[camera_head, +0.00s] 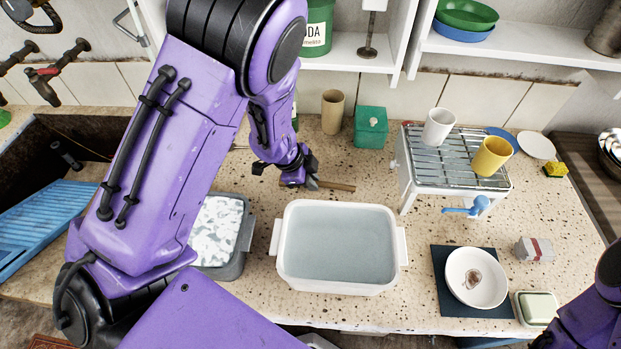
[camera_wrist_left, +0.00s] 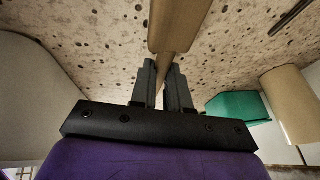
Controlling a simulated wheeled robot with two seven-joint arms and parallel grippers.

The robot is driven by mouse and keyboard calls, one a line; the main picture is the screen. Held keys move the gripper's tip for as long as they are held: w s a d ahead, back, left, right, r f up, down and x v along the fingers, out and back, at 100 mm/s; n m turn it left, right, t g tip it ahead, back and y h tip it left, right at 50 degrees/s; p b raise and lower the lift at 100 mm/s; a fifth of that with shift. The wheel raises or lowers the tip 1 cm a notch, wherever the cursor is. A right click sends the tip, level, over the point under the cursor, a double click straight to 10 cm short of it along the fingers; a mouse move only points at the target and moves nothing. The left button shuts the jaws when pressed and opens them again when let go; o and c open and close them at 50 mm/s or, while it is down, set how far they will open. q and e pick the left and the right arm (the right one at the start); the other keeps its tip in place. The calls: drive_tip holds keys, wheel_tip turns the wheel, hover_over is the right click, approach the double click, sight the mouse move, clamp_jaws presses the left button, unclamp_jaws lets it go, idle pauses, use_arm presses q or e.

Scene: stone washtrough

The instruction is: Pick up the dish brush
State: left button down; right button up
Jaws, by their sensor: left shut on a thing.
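The dish brush (camera_head: 338,186) shows as a wooden handle on the speckled counter, behind the white water tub. Its other end is hidden behind my left gripper (camera_head: 311,184). In the left wrist view, the wooden handle (camera_wrist_left: 178,25) runs up from between the two dark fingers. My left gripper (camera_wrist_left: 165,85) is shut on the handle. I cannot tell whether the brush still touches the counter. My right arm shows only at the lower right edge of the head view, and its gripper is out of view.
The white tub (camera_head: 397,270) of water stands in front of the brush. A grey basin (camera_head: 240,262) of suds is left of it. A tan cup (camera_head: 332,112) and a green box (camera_head: 371,128) stand behind. A dish rack (camera_head: 407,170) with mugs stands to the right.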

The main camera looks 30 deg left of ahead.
use_arm(q)
wheel_tip(320, 180, up, 18)
drive_tip(key=p, duration=1.4)
drive_tip(key=shift+f, duration=0.15)
